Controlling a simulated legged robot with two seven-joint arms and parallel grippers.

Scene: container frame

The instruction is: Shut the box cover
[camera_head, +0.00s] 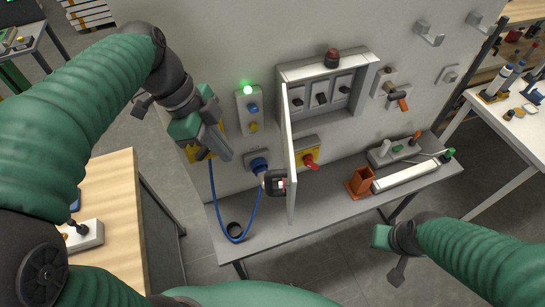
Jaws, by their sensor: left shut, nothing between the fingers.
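The box (313,70) is a grey wall-mounted case with several dark switches inside. Its cover (291,185) is a thin pale panel on the box's left side. It stands open, swung out from the wall and seen almost edge-on. My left gripper (222,143) is shut and empty, to the left of the cover and apart from it, in front of the wall panel. My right gripper (386,245) is low on the right, in front of the bench and away from the cover. Its fingers do not show clearly.
A red lamp (332,58) sits on top of the box. A blue cable (213,200) hangs left of the cover, near a plug. A red-handled yellow switch (307,156) is below the box. The bench (320,213) holds an orange holder (359,183) and a white bar.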

